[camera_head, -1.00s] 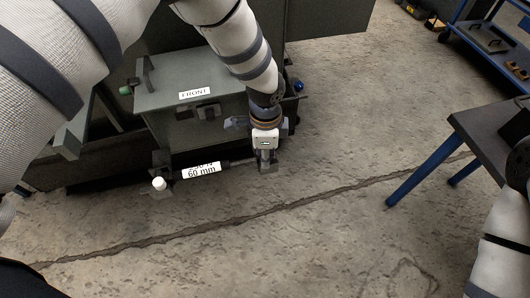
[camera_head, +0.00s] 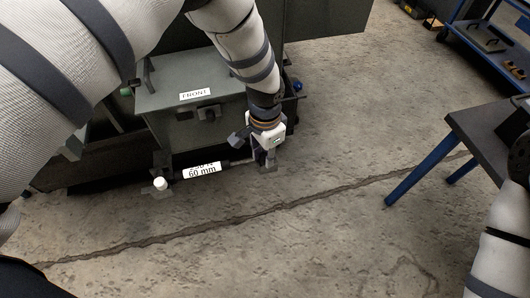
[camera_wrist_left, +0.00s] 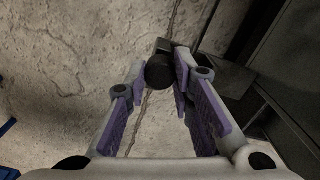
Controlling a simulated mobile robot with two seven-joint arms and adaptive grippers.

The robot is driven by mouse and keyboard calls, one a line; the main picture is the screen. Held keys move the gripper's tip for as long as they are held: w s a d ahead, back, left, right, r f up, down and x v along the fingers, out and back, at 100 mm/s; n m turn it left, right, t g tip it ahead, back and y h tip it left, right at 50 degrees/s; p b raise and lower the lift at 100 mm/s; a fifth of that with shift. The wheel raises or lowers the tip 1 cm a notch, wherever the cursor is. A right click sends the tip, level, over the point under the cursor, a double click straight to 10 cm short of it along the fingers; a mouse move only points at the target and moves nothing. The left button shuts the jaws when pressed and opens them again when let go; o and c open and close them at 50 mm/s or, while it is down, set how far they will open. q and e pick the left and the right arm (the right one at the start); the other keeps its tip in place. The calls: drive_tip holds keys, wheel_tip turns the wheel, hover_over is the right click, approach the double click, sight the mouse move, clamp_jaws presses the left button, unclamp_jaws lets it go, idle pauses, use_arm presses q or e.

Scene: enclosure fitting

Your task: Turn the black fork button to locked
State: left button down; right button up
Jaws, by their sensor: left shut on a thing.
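The black fork button (camera_wrist_left: 159,72) is a dark round knob between the fingertips of my left gripper (camera_wrist_left: 157,82) in the left wrist view. The gripper is shut on it. In the head view my left gripper (camera_head: 268,157) points down at the right end of the low bar in front of the grey enclosure (camera_head: 200,70), and it hides the black button there. A white button (camera_head: 160,183) stands at the bar's left end. The button's lock marking cannot be read. Part of my right arm shows at the right edge; its gripper is out of view.
A label reading 60 mm (camera_head: 201,171) sits on the bar between the buttons. The enclosure carries a FRONT label (camera_head: 194,95). A table with blue legs (camera_head: 424,168) stands at the right. The cracked concrete floor (camera_head: 290,240) in front is clear.

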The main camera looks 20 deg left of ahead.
idle(0.4)
use_arm(q)
drive_tip(key=c, duration=1.4)
unclamp_jaws()
wheel_tip(320, 180, up, 12)
drive_tip(key=shift+s+f, duration=0.1)
